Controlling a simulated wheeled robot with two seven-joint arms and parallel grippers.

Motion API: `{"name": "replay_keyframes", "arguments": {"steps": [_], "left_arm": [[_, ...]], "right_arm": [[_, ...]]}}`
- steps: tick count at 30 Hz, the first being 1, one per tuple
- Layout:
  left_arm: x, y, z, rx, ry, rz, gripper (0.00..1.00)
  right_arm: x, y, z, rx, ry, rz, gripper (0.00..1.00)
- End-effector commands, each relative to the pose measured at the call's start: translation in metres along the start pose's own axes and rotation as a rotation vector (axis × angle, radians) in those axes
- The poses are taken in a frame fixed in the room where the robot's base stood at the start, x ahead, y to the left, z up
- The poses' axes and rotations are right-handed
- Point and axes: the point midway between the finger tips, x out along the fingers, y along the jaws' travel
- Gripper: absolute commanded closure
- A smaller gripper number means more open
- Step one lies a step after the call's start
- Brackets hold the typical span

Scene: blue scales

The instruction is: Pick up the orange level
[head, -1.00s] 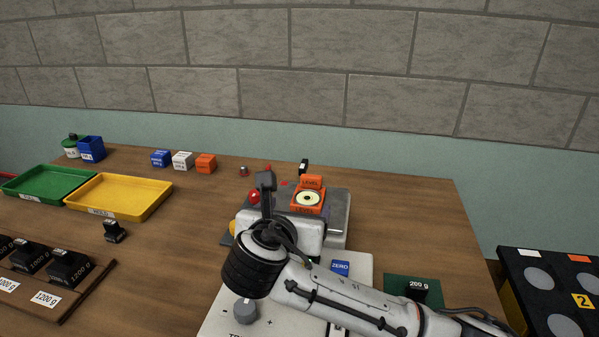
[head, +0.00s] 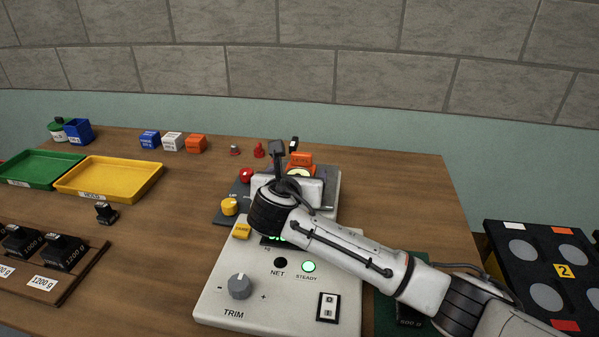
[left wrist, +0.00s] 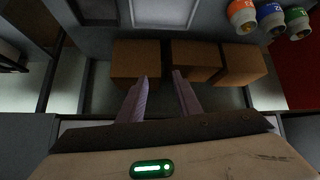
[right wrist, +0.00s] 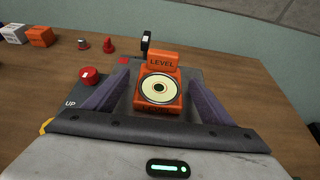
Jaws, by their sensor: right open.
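The orange level (right wrist: 160,84) stands on the grey plate of the scale in the right wrist view, its round white bubble dial facing up. In the head view the level (head: 301,159) is partly hidden behind my right gripper. My right gripper (right wrist: 157,82) is open, with one finger on each side of the level; I cannot tell whether they touch it. In the head view my right gripper (head: 285,160) is over the scale. My left gripper (left wrist: 161,78) is open and empty, away from the table, in front of brown boxes.
The scale's control panel (head: 215,300) lies in front, under my right arm. A red button (right wrist: 89,76) and small red and grey weights stand left of the level. Yellow (head: 68,190) and green trays lie at left. A black board (head: 560,240) stands at right.

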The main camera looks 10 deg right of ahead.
Motion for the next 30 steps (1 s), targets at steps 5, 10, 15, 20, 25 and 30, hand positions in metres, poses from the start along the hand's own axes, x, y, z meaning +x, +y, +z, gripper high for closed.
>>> {"name": "replay_keyframes", "arguments": {"steps": [5, 10, 15, 20, 25, 30], "left_arm": [[0.001, -0.001, -0.005, 0.002, 0.010, -0.001, 0.69], [0.001, -0.001, -0.005, 0.002, 0.011, -0.001, 0.69], [0.001, -0.001, -0.005, 0.001, 0.010, -0.002, 0.69], [0.001, -0.001, -0.004, 0.001, 0.008, -0.002, 0.69], [0.002, -0.001, 0.000, 0.000, 0.003, -0.002, 0.69], [0.002, -0.001, 0.001, 0.000, 0.002, -0.002, 0.69]], "right_arm": [[0.000, 0.000, 0.000, 0.001, 0.000, 0.000, 0.30], [-0.001, 0.000, 0.000, 0.000, 0.000, 0.000, 0.59], [-0.001, 0.000, 0.000, 0.000, 0.000, 0.000, 0.73], [-0.002, 0.000, 0.003, 0.001, -0.001, 0.001, 0.73], [-0.011, 0.001, 0.026, 0.004, -0.004, 0.002, 0.73], [-0.025, 0.001, 0.059, 0.004, -0.005, 0.002, 0.73]]}}
